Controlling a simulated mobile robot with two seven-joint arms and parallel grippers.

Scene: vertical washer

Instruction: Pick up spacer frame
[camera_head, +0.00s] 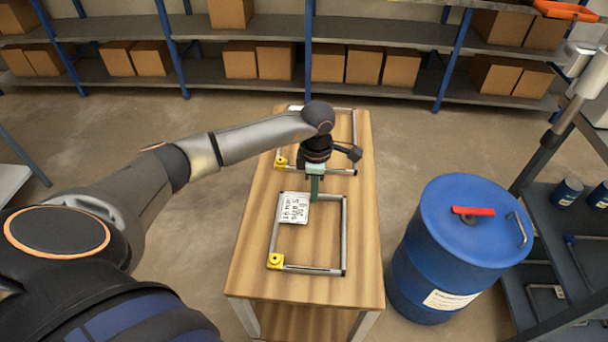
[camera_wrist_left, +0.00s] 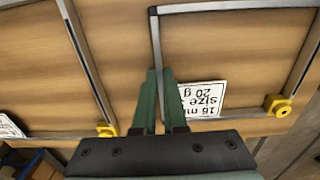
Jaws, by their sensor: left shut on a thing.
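The near spacer frame (camera_head: 345,236) is a thin grey metal rectangle with a yellow corner piece and a white label reading 16 mm, size, 20 g. It is over the wooden table's near half. My left gripper (camera_head: 315,198) points down at its far bar. In the left wrist view the green fingers (camera_wrist_left: 157,88) are shut on a bar of this frame (camera_wrist_left: 157,45), beside the label. I cannot tell whether the frame is clear of the tabletop. A second similar frame (camera_head: 354,130) lies farther back, partly hidden by my left arm. My right gripper is not in view.
The wooden table (camera_head: 255,250) has bare room along its near edge. A blue barrel (camera_head: 440,255) with a red handle stands close to its right. A dark shelf cart (camera_head: 560,225) is farther right. Shelves with cardboard boxes (camera_head: 365,66) line the back.

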